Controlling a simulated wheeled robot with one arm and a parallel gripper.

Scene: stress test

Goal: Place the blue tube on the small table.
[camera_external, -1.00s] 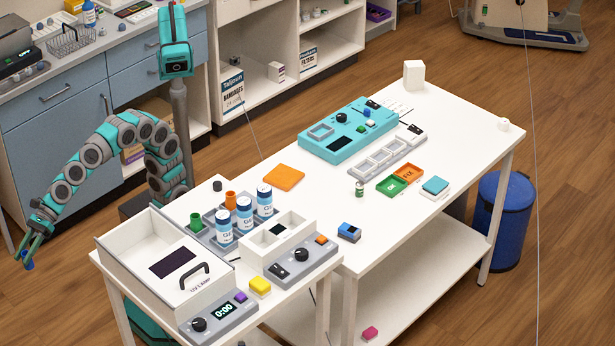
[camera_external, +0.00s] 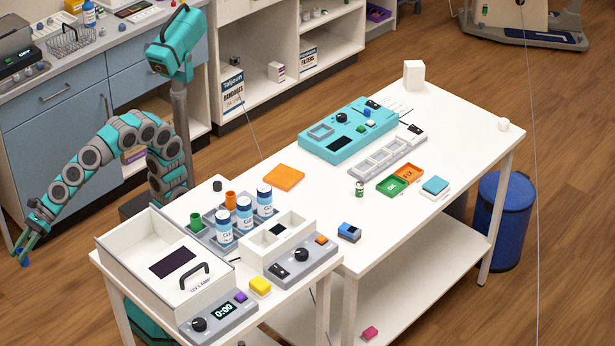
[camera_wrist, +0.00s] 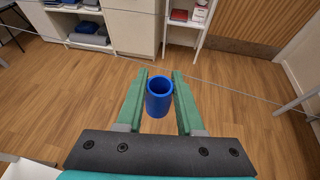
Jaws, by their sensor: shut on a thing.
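My gripper (camera_external: 26,248) is at the far left of the external view, out over the floor and left of the furniture. It is shut on the blue tube (camera_external: 22,258). In the wrist view the blue tube (camera_wrist: 159,98) sits between the two green fingers of my gripper (camera_wrist: 160,92), its open round end facing the camera. The smaller white table (camera_external: 104,262) stands at the front left, to the right of the gripper and apart from it. Its top carries an open white tray, a rack and control boxes.
On the smaller table, a grey rack holds several white-and-blue bottles (camera_external: 244,213), an orange tube (camera_external: 231,200) and a green tube (camera_external: 197,221). A yellow block (camera_external: 260,286) lies at its front. A longer white table (camera_external: 440,240) adjoins on the right. The left cabinet (camera_external: 60,130) stands behind my arm.

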